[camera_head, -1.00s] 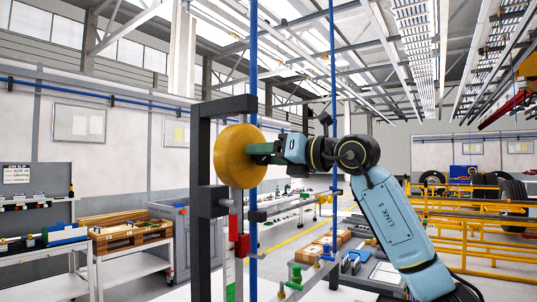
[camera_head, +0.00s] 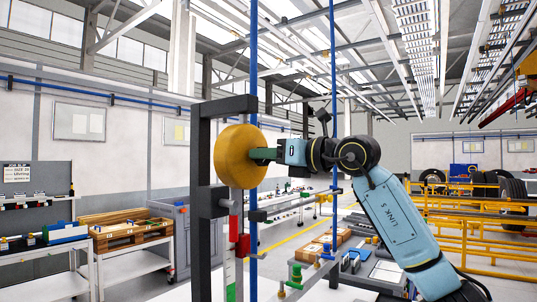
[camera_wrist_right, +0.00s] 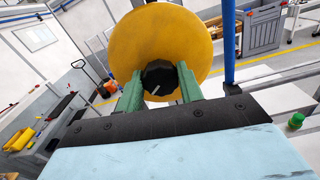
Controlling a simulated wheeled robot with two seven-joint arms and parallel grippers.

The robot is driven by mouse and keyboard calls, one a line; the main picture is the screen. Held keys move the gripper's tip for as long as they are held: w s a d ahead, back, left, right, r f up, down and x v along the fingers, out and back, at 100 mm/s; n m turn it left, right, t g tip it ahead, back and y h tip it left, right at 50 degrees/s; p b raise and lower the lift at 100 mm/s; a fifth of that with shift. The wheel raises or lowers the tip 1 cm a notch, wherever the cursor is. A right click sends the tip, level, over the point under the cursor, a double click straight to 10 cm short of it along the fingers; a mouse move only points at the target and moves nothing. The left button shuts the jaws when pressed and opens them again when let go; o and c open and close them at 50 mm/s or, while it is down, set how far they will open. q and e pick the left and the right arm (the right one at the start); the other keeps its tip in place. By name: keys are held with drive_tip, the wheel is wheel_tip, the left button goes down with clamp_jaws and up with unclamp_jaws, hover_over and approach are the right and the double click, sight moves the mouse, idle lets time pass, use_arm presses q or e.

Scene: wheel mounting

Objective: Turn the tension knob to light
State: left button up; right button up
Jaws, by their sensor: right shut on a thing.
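The tension knob (camera_wrist_right: 160,78) is black with a short white mark and sits at the centre of a large yellow disc (camera_wrist_right: 118,42). In the head view the yellow disc (camera_head: 235,157) is on a dark upright frame (camera_head: 204,255), and the knob is hidden there. My right gripper (camera_wrist_right: 160,86) has its green fingers on both sides of the knob and is shut on it. In the head view the right gripper (camera_head: 262,154) reaches in from the right against the disc's face. My left gripper is not in view.
A strip with red, white and green parts (camera_head: 230,270) stands below the disc, beside a red block (camera_head: 243,246). A blue upright pole (camera_head: 254,85) is close to the disc. A bench with parts (camera_head: 375,272) is beneath my right arm. Yellow railings (camera_head: 470,225) stand farther right.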

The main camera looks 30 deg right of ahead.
drive_tip(key=n+p, duration=0.2)
drive_tip(key=n, duration=0.8)
drive_tip(key=shift+n, duration=0.3)
idle(0.4)
drive_tip(key=o, duration=1)
drive_tip(key=shift+s, duration=0.1)
drive_tip(key=b+v, duration=0.4)
drive_tip(key=v, duration=0.9)
drive_tip(key=shift+s, duration=0.2)
drive_tip(key=shift+a, duration=0.1)
drive_tip(key=shift+f, duration=0.1)
